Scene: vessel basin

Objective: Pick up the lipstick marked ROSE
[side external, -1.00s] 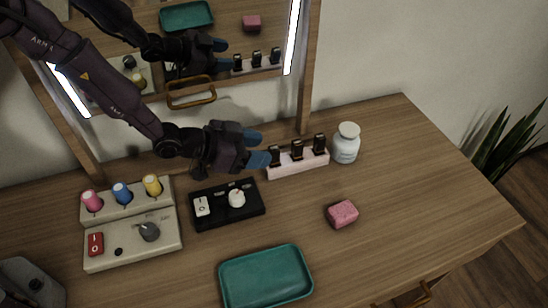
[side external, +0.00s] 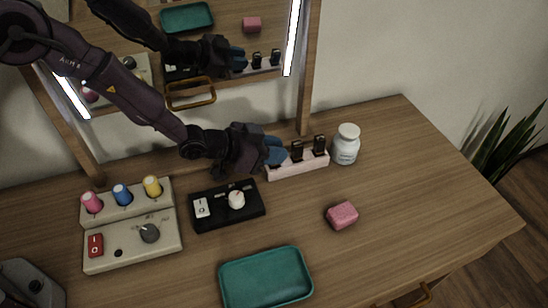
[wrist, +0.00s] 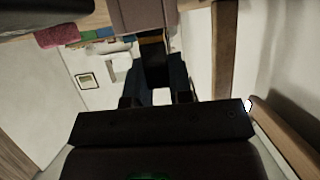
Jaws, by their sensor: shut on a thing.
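A pale pink rack (side external: 300,168) stands at the back of the wooden counter. Two dark lipsticks show in it, the middle one (side external: 297,152) and the right one (side external: 319,145). My gripper (side external: 277,152) is at the rack's left end, its blue fingers shut on the left lipstick, which they hide in the side view. In the wrist view a dark tube with a gold band (wrist: 154,68) sits between my fingers. I cannot read any marking, so I cannot tell which one is ROSE. I cannot tell if the held lipstick is still seated in the rack.
A white jar (side external: 346,146) stands close right of the rack. A black switch box (side external: 228,215) is just in front of my gripper, with a beige control panel (side external: 130,250) to its left. A pink sponge (side external: 342,215) and teal tray (side external: 266,280) lie nearer. A mirror rises behind.

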